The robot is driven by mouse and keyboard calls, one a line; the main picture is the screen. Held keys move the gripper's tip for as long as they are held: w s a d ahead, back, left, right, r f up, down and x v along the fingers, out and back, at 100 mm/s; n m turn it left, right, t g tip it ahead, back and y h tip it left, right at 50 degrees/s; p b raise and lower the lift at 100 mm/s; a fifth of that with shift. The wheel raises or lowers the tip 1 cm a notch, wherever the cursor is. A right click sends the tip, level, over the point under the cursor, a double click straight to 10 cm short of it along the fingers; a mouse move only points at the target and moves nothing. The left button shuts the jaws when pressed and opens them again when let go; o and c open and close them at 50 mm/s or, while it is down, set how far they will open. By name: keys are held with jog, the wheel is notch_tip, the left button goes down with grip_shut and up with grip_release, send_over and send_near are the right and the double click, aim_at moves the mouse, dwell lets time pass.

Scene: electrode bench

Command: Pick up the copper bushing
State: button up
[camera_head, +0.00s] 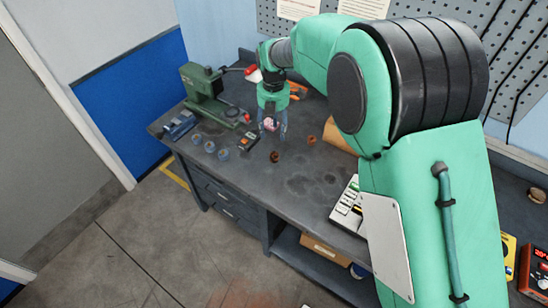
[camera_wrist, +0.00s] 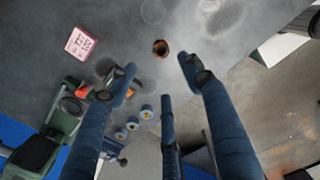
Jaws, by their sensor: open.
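A small copper-brown ring, which looks like the copper bushing (camera_head: 274,156), sits on the dark bench top. In the wrist view the bushing (camera_wrist: 160,47) shows its open dark bore and stands beyond the fingertips, apart from them. My gripper (camera_head: 272,128) is open and empty above the bench, behind the bushing in the head view. Its blue fingers (camera_wrist: 162,78) are spread in the wrist view. A second small orange-brown piece (camera_head: 311,139) lies to the right on the bench; I cannot tell its exact shape.
Several blue rings (camera_head: 209,146) stand left of the bushing, with a black-and-orange device (camera_head: 247,145) nearby. A pink labelled block (camera_wrist: 80,42) lies near the gripper. A green machine (camera_head: 203,84) stands at the back left. The bench right of the bushing is mostly clear.

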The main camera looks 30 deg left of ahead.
jog(key=b, duration=0.1)
send_over(274, 155)
jog(key=shift+w+a+f, duration=0.1)
jog(key=shift+a+f, duration=0.05)
jog(key=shift+f, duration=4.1)
jog(key=shift+f, duration=0.15)
jog(key=shift+f+b, duration=0.85)
jog(key=shift+f, duration=1.65)
grip_shut()
jog(key=shift+r, duration=0.2)
